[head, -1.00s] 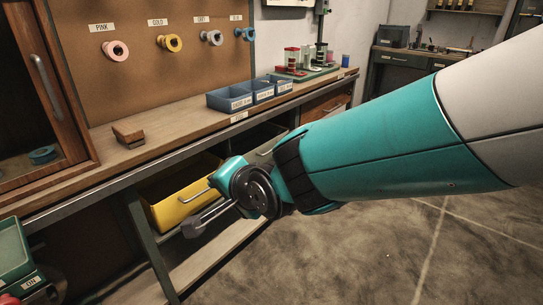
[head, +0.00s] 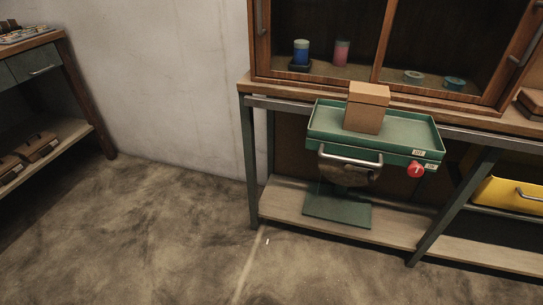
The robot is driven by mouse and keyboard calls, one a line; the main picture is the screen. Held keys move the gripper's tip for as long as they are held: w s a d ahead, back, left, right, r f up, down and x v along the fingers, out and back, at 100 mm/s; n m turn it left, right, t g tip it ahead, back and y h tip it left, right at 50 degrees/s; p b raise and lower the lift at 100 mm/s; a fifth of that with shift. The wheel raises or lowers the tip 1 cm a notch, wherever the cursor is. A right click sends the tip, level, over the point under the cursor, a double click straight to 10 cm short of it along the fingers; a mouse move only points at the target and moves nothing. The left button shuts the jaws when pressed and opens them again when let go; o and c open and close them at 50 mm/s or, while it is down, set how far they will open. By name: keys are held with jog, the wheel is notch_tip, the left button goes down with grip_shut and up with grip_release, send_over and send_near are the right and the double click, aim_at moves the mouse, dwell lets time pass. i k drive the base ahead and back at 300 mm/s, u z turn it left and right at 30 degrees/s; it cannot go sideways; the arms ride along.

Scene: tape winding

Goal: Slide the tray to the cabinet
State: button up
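The green tray (head: 410,139) stands in front of the bench, with a brown box (head: 368,110) on it. It has a metal handle (head: 350,158) on its front side and a red round knob (head: 415,169) at its right front corner. Small labels sit near that corner. A green stand with a flat base (head: 338,209) is below it. The cabinet (head: 385,45) has a wooden frame and stands on the bench behind the tray, with jars and tape rolls inside. My gripper is not in view.
The wooden bench top (head: 275,95) carries the cabinet, with a lower shelf (head: 395,232) beneath. A yellow bin (head: 508,196) is at the right. Another bench (head: 40,62) stands at the far left. The floor (head: 170,235) in front is clear.

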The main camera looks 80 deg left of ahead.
aim_at(403, 137)
jog(key=u, duration=0.2)
jog(key=k, duration=0.5)
jog(key=u, duration=0.4)
jog(key=i, duration=0.9)
jog(key=u, duration=0.35)
